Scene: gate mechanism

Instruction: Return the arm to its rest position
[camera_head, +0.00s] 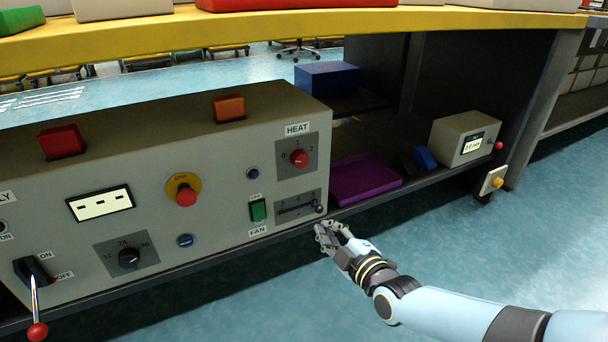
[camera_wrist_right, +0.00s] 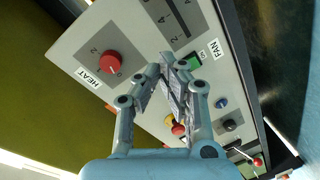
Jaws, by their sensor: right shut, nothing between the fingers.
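My right gripper (camera_head: 328,232) is in the head view, low and right of the control panel box (camera_head: 95,221). Its fingers are shut with nothing between them, just below the slider (camera_head: 319,209) at the panel's lower right corner. In the head view I cannot tell whether the fingertips touch the slider's knob. In the wrist view the gripper (camera_wrist_right: 165,62) points at the panel, near the slider scale, the red HEAT knob (camera_wrist_right: 110,62) and the green FAN switch (camera_wrist_right: 192,61). My left gripper is not in view.
The panel carries a yellow-ringed STOP button (camera_head: 186,195), a black dial (camera_head: 129,257) and a red-tipped ON/OFF lever (camera_head: 37,329). The shelf to the right holds a purple tray (camera_head: 364,180), a blue box (camera_head: 327,76) and a beige meter (camera_head: 462,138). Blue floor lies clear in front.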

